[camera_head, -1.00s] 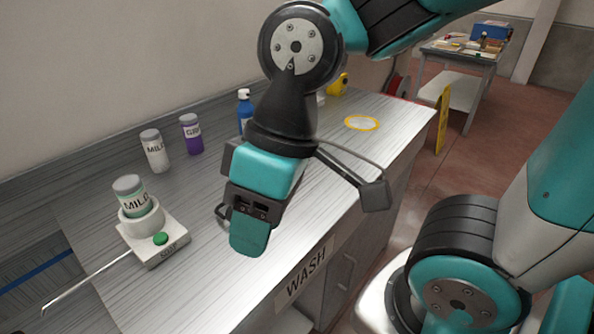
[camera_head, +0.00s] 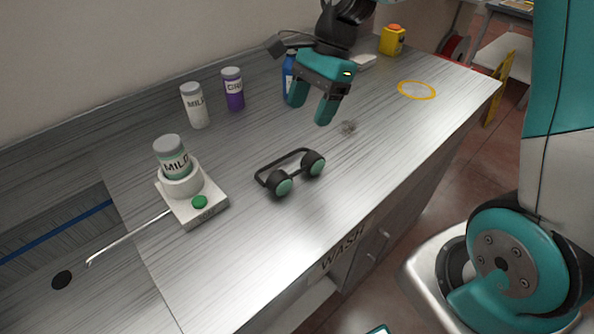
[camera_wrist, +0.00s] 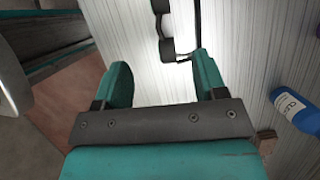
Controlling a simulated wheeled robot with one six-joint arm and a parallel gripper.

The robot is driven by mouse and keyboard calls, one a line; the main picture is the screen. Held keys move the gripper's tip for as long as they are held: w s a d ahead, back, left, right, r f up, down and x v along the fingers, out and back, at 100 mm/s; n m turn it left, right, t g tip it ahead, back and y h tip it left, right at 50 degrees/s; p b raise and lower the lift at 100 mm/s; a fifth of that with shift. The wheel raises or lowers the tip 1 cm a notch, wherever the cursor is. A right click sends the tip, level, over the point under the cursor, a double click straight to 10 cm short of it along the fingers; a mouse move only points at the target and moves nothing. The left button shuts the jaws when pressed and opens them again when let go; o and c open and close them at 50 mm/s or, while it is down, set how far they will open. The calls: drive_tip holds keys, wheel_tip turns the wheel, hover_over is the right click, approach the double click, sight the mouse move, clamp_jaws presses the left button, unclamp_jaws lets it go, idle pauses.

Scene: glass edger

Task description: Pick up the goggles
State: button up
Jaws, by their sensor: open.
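The goggles (camera_head: 291,173), with two round green lenses in black rims and a dark strap loop, lie on the metal counter (camera_head: 340,200) to the right of the white dispenser base. My gripper (camera_head: 312,108) is open and empty above the counter, beyond the goggles and slightly to their right, apart from them. In the wrist view the goggles (camera_wrist: 166,48) show at the top edge, partly cut off, past the tips of my open gripper (camera_wrist: 163,82).
A blue bottle (camera_head: 289,80) stands just left of my gripper. White (camera_head: 195,106) and purple (camera_head: 233,90) bottles stand near the wall. The base (camera_head: 198,210) holds a MILD bottle (camera_head: 171,155). A yellow ring (camera_head: 416,90) marks the clear right end.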

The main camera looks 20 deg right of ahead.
sight(288, 171)
drive_tip(key=p+x, duration=0.1)
drive_tip(key=x, duration=1.6)
drive_tip(key=shift+a+r, duration=0.1)
drive_tip(key=shift+a, duration=0.05)
drive_tip(key=shift+s, duration=0.1)
drive_tip(key=c, duration=1)
